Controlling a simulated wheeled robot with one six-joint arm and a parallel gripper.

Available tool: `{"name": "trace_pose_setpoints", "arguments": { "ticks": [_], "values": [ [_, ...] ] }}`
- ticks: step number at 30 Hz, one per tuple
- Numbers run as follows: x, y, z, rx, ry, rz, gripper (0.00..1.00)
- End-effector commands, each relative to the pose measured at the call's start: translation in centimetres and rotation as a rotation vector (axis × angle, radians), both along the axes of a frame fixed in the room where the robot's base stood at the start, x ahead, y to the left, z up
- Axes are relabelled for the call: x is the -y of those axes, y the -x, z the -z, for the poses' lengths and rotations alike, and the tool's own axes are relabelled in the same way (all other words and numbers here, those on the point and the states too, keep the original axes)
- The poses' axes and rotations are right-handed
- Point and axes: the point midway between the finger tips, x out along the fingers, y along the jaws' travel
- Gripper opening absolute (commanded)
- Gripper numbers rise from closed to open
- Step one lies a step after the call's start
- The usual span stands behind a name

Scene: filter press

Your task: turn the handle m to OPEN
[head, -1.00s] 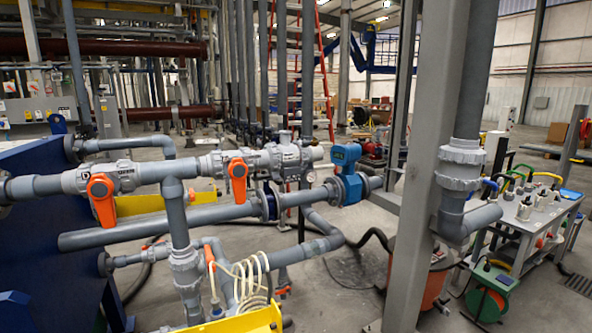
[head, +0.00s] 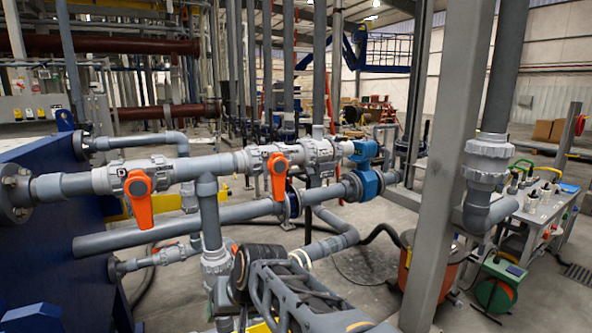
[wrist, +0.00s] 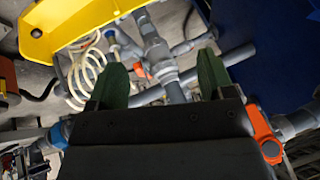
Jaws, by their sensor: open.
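Two orange valve handles hang from the upper grey pipe in the head view. The left handle (head: 138,198) slants slightly and the right handle (head: 278,175) points nearly straight down. I cannot read any label m on either. One orange handle (wrist: 265,137) shows at the lower right of the wrist view, outside my fingers. A small orange part (wrist: 140,70) shows on the lower pipework between my fingers, apart from them. My gripper (wrist: 163,82) is open and empty, with green fingers wide apart. In the head view my arm rises at the bottom centre; my fingertips are not visible there.
A yellow bracket (wrist: 75,22) and a white coiled hose (wrist: 88,72) lie close to my gripper. A blue flow meter (head: 366,172) sits on the pipe behind. A grey column (head: 450,180) stands on the right. A blue panel (head: 55,235) bounds the left.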

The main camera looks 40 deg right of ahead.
Motion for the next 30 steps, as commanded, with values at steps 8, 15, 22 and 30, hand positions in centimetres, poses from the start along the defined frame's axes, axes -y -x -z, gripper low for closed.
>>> {"name": "trace_pose_setpoints", "arguments": {
  "ticks": [8,15,22,30],
  "values": [
    [12.5,-13.4,-9.6,0.412,-0.464,0.491,0.75],
    [24.7,-16.4,-16.5,0.731,-0.739,0.728,0.75],
    [30.6,-16.0,-19.6,0.889,-0.873,0.813,0.75],
    [30.9,-15.9,-19.1,0.835,-1.2,0.973,0.75]
  ]
}}
